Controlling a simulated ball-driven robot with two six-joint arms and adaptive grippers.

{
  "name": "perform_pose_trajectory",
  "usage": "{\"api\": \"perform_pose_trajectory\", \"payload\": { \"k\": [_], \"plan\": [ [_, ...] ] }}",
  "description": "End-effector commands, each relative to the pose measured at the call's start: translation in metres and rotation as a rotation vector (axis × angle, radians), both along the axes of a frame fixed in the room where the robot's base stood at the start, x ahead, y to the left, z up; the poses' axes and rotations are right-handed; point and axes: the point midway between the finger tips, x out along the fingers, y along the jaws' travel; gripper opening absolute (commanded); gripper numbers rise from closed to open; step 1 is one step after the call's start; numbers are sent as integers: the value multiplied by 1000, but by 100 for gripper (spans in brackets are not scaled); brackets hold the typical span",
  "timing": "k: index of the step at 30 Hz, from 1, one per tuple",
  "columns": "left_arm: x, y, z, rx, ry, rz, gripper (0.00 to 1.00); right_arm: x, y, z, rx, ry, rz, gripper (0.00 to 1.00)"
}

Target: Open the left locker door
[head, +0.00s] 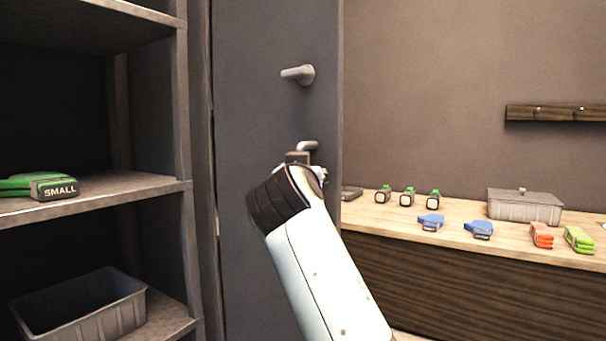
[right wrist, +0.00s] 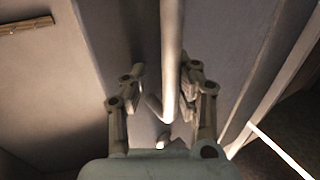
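A tall dark grey locker door (head: 260,110) stands in the middle of the head view, right of open shelves. I cannot tell whether it is ajar. A light lever handle (head: 298,74) sticks out high on it, and a second pale handle piece (head: 308,145) shows lower, just above my right gripper (head: 306,168). My right gripper is close to the door, its fingers mostly hidden by its wrist. In the right wrist view, its two fingers (right wrist: 163,85) are spread on either side of a pale bar (right wrist: 171,45), with gaps visible. My left gripper is out of view.
Open shelves (head: 120,203) at left hold a green item marked SMALL (head: 52,188) and a grey bin (head: 80,308). A wooden counter (head: 380,222) at right carries a lidded grey box (head: 524,206) and several small coloured items. A wall rack (head: 555,113) hangs above it.

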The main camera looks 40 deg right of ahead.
Motion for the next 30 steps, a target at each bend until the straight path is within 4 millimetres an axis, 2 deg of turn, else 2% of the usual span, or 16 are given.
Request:
{"api": "perform_pose_trajectory", "payload": {
  "k": [11, 14, 24, 27, 30],
  "plan": [
    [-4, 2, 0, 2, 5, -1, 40, 1, 1, 5, 1, -6, 3, 38],
    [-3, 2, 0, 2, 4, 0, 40, 1, 0, 16, 3, -9, 3, 38],
    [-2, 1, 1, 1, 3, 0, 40, -1, -1, 90, -8, -22, 0, 38],
    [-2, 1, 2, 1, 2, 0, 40, -2, -2, 103, -12, -20, -4, 38],
    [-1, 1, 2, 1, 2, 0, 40, -2, -2, 107, -10, -16, -3, 38]
  ]
}}
